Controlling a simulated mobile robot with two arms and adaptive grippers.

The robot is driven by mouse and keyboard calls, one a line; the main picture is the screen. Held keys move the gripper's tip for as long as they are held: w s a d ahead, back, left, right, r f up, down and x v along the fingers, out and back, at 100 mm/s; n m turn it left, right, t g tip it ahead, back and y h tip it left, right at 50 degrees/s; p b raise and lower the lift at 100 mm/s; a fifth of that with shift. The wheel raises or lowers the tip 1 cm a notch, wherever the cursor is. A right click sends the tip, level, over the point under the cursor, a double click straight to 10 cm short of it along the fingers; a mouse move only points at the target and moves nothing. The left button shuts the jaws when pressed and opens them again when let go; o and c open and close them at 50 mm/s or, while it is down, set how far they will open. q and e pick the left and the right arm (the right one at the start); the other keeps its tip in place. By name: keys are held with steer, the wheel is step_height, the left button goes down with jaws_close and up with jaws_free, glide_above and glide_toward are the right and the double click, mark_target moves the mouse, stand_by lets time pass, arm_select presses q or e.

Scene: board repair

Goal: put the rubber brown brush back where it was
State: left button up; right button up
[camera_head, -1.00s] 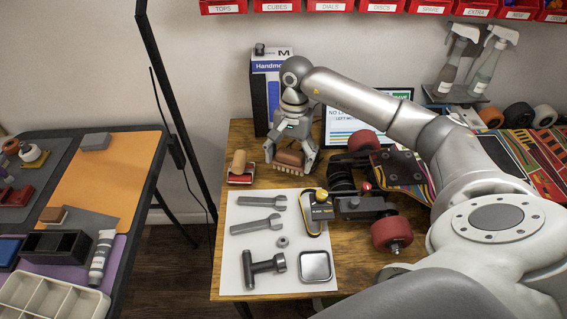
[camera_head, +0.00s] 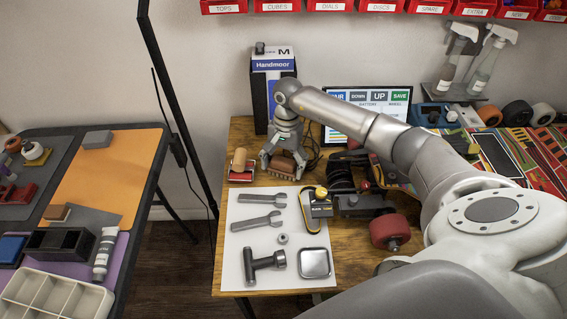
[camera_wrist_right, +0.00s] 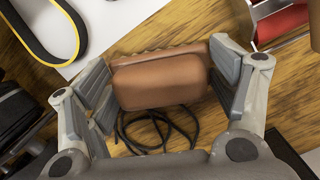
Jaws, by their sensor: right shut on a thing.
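The brown brush (camera_head: 283,166) is at the back of the wooden workbench, just right of a small red tool with a tan handle (camera_head: 240,168). My right gripper (camera_head: 284,158) comes down on it from above. In the right wrist view the brush (camera_wrist_right: 160,78) is a rounded brown block with a scalloped edge, and the fingers of my right gripper (camera_wrist_right: 165,85) are shut on its two ends. The brush is at or very near the bench top; I cannot tell if it touches. My left gripper is not in view.
A white mat (camera_head: 236,214) with wrenches and a hammer lies in front. A blue-and-white box (camera_head: 262,90) and a screen (camera_head: 372,98) stand behind. A black cable (camera_wrist_right: 150,130) lies on the wood by the brush. Skateboard parts with red wheels (camera_head: 390,232) lie to the right.

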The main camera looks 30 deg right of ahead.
steer(key=o, duration=0.9)
steer(key=shift+f, duration=0.1)
steer(key=shift+o, duration=0.2)
steer(key=shift+r, duration=0.2)
step_height(320, 180, up, 12)
steer(key=w+d+b, duration=0.1)
steer(key=shift+d+b, duration=0.25)
steer(key=shift+b, duration=0.1)
steer(key=shift+f, duration=0.1)
